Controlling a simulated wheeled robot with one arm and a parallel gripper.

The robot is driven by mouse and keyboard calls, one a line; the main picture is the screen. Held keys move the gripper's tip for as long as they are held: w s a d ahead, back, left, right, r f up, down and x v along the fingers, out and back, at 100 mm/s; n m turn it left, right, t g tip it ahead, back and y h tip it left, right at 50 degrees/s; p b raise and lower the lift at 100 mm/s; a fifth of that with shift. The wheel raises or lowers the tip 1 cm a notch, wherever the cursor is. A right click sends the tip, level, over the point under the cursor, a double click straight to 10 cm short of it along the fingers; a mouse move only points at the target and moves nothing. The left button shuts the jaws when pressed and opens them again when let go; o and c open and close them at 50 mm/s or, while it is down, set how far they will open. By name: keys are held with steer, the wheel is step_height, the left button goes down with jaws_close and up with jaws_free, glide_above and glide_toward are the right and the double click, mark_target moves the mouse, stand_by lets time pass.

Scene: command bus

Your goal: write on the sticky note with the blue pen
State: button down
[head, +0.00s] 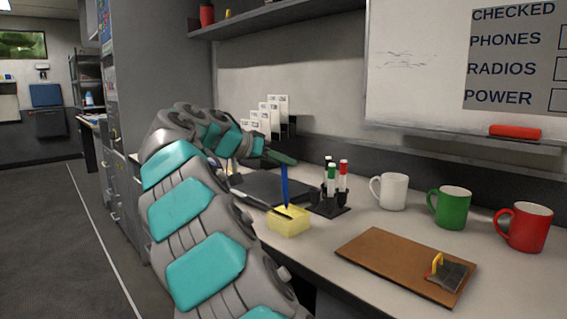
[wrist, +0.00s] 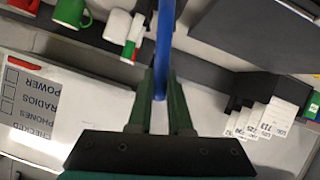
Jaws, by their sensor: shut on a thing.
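The blue pen (head: 285,186) stands close to upright in the head view. Its lower end meets the top of the yellow sticky note (head: 289,224) block, or is just above it; I cannot tell which. My gripper (head: 282,158) is shut on the pen's upper part, over the block. In the wrist view the blue pen (wrist: 164,45) runs between the two green fingers of my gripper (wrist: 161,80). The sticky note does not show in the wrist view. I cannot make out any mark on it.
A black holder (head: 329,204) with several markers stands just right of the note. A brown clipboard (head: 385,258) lies in front right. White (head: 392,191), green (head: 450,208) and red (head: 525,228) mugs stand along the right. A dark flat thing (head: 268,187) lies behind the note.

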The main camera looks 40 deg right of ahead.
steer(key=shift+s+d+b, duration=0.4)
steer(key=shift+s+d, duration=0.15)
stand_by(0.9)
steer(key=shift+s+a+b, duration=0.45)
steer(key=shift+s+b, duration=0.1)
steer(key=shift+b, duration=0.05)
stand_by(0.5)
steer(key=shift+s+d+b, duration=0.35)
steer(key=shift+s+d, duration=0.2)
stand_by(0.9)
step_height(320, 180, up, 7)
steer(key=p, duration=0.4)
steer(key=shift+f, duration=0.2)
stand_by(0.6)
steer(key=shift+d, duration=0.1)
